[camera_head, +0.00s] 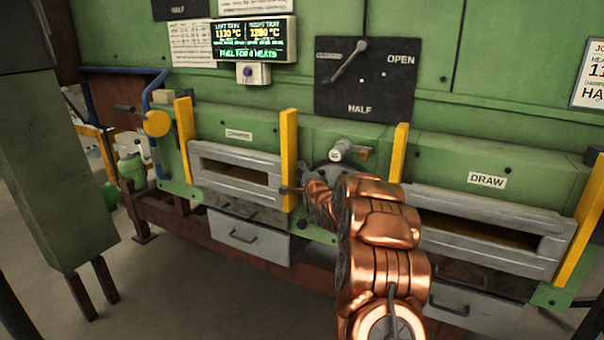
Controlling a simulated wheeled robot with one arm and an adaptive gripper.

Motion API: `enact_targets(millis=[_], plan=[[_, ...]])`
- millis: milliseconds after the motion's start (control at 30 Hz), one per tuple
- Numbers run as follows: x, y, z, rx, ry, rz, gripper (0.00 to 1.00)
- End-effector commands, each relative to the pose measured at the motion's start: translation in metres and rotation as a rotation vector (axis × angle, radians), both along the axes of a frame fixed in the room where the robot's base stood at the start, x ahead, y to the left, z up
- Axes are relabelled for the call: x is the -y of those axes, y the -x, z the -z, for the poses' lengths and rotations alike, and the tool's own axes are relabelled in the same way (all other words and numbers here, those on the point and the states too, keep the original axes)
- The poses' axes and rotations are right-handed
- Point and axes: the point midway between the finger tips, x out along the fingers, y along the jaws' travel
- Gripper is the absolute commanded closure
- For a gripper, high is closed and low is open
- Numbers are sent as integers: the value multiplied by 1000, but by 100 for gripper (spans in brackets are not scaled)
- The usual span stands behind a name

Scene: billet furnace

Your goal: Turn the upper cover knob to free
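A silver knob (343,150) with a small brown tab on its right sits on the green furnace front, between the two yellow-edged door openings. I take it to be the upper cover knob; its marking is too small to read. A dark, rounded part (322,171) shows just below it, mostly hidden by my copper arm. My arm reaches up from the bottom of the picture, and its wrist bends left below the knob. My gripper (296,190) is small and partly hidden at the wrist's left end, below and left of the knob. Its fingers cannot be made out clearly.
The left door (235,155) and the draw door (480,213) flank the arm, with upright yellow bars beside them. A black dial plate (366,108) marked OPEN and HALF is above. Grey drawers (248,236) sit below. A green post (60,165) stands at left.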

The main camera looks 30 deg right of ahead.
Motion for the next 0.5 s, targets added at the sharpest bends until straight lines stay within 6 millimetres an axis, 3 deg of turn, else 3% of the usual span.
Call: enact_targets(millis=[33,300,500], plan=[[0,0,0,0,0,0,65],[0,0,0,-1,0,0,92],[0,0,-1,-11,7,0,92]])
